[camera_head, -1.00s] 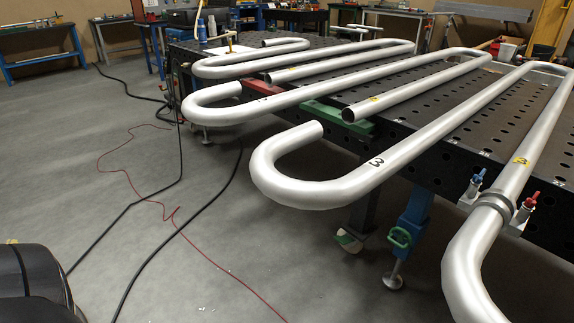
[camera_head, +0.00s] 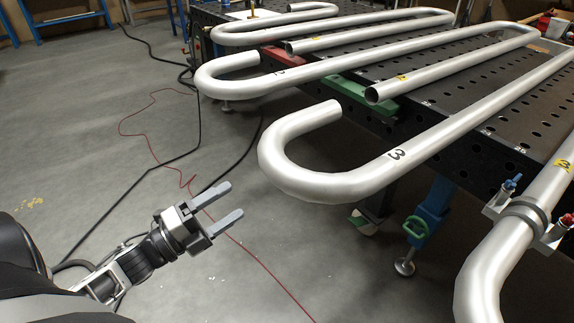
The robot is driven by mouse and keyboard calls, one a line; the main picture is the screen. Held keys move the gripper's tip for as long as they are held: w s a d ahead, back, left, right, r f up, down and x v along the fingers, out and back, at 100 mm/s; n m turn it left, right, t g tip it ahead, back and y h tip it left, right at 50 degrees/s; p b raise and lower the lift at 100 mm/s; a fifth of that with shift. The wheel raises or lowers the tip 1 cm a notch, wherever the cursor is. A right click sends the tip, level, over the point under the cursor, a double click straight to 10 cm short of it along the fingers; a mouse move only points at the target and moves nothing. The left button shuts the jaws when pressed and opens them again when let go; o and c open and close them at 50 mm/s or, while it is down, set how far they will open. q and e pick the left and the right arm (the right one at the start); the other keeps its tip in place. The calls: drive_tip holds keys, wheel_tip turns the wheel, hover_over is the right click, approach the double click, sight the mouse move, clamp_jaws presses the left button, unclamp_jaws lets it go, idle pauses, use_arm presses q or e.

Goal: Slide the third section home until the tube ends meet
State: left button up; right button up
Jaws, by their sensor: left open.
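The third section, a silver tube marked 3 (camera_head: 415,150), lies on the black perforated table, its U-bend overhanging the near left edge. The open end of that bend (camera_head: 332,108) faces the open end of the neighbouring tube (camera_head: 374,95), with a visible gap between them. Another section marked 2 (camera_head: 300,72) lies farther back with its own bend. My left gripper (camera_head: 234,204) is open and empty, over the floor left of and below the section 3 bend, touching nothing. My right gripper does not show.
A grey collar clamp (camera_head: 525,213) with blue and red handles holds the tube at right. A green block (camera_head: 350,88) and a red block (camera_head: 285,55) sit at the table edge. Cables cross the open floor at left. A blue table leg (camera_head: 432,208) stands below.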

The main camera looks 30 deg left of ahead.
sight(282, 170)
use_arm(q)
drive_tip(key=p+x, duration=0.1)
drive_tip(key=x, duration=1.4)
drive_tip(key=shift+w+p, duration=0.1)
drive_tip(key=shift+p, duration=0.25)
clamp_jaws()
drive_tip(key=shift+s+a+f, duration=0.1)
drive_tip(key=shift+s+f, duration=0.05)
drive_tip(key=shift+s, duration=0.15)
drive_tip(key=shift+s+a, duration=0.1)
drive_tip(key=shift+s, duration=0.2)
drive_tip(key=shift+c, duration=0.3)
unclamp_jaws()
drive_tip(key=shift+s+a, duration=0.1)
drive_tip(key=shift+o, duration=0.3)
drive_tip(key=shift+s, duration=0.1)
